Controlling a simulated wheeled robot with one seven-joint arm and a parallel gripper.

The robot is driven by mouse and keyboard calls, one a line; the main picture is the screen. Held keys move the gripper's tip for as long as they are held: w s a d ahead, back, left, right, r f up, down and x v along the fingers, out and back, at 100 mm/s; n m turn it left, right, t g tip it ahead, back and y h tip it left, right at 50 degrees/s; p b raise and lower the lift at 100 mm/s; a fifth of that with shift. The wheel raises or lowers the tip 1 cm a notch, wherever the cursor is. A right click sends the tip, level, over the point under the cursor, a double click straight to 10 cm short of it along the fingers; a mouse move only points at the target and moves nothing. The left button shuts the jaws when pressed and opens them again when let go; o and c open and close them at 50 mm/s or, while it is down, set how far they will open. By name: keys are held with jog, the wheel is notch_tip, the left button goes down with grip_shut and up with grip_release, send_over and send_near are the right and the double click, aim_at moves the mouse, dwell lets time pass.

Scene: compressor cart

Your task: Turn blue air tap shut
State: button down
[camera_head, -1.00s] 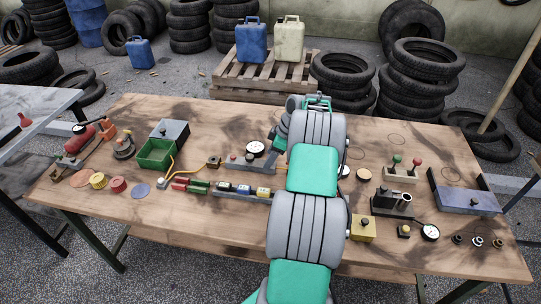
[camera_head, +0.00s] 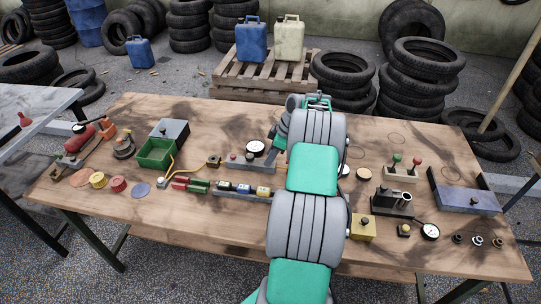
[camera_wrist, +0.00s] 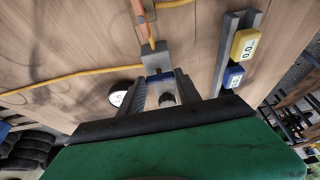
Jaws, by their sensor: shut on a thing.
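The blue air tap (camera_wrist: 159,77) shows in the wrist view as a small blue piece on a grey block (camera_wrist: 155,54). My gripper (camera_wrist: 166,86) has one finger on each side of the tap and is shut on it. A dark round knob sits between the fingers, nearer the palm. In the head view my arm hides the tap and most of my gripper. The tap's exact angle is hard to tell.
A round gauge (camera_head: 256,147) stands just left of my arm and shows in the wrist view (camera_wrist: 118,95). A rail with blue and yellow blocks (camera_wrist: 241,47) lies right of the gripper. Yellow hoses (camera_wrist: 60,86) run nearby. A yellow box (camera_head: 363,228) stands right of my arm.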

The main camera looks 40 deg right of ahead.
jog(key=shift+m+b, duration=0.3)
jog(key=shift+b, duration=0.1)
jog(key=m+t+h+b, duration=0.1)
jog(key=m+b, duration=0.2)
jog(key=shift+a+f, duration=0.1)
jog(key=shift+a, duration=0.1)
jog(key=m+h+b, duration=0.1)
jog(key=m, duration=0.1)
jog(key=m+b, duration=0.1)
jog(key=m, duration=0.1)
jog(key=m+h+b, duration=0.1)
jog(key=m, duration=0.1)
jog(key=shift+a+h, duration=0.3)
jog(key=m+b, duration=0.1)
jog(key=m, duration=0.1)
jog(key=m+h+b, duration=0.1)
jog(key=m, duration=0.1)
jog(key=shift+a+h, duration=0.15)
jog(key=shift+h, duration=0.15)
jog(key=shift+w+a+r+m+g+h+b, duration=0.1)
jog(key=shift+m+g+h+b, duration=0.2)
jog(key=shift+m, duration=0.8)
jog(key=shift+w+r+m+g+h+b, duration=0.1)
jog(key=shift+m+g+h, duration=0.3)
jog(key=shift+m, duration=0.7)
jog(key=c, duration=0.8)
grip_release()
jog(key=shift+s, duration=0.1)
jog(key=shift+c, duration=0.2)
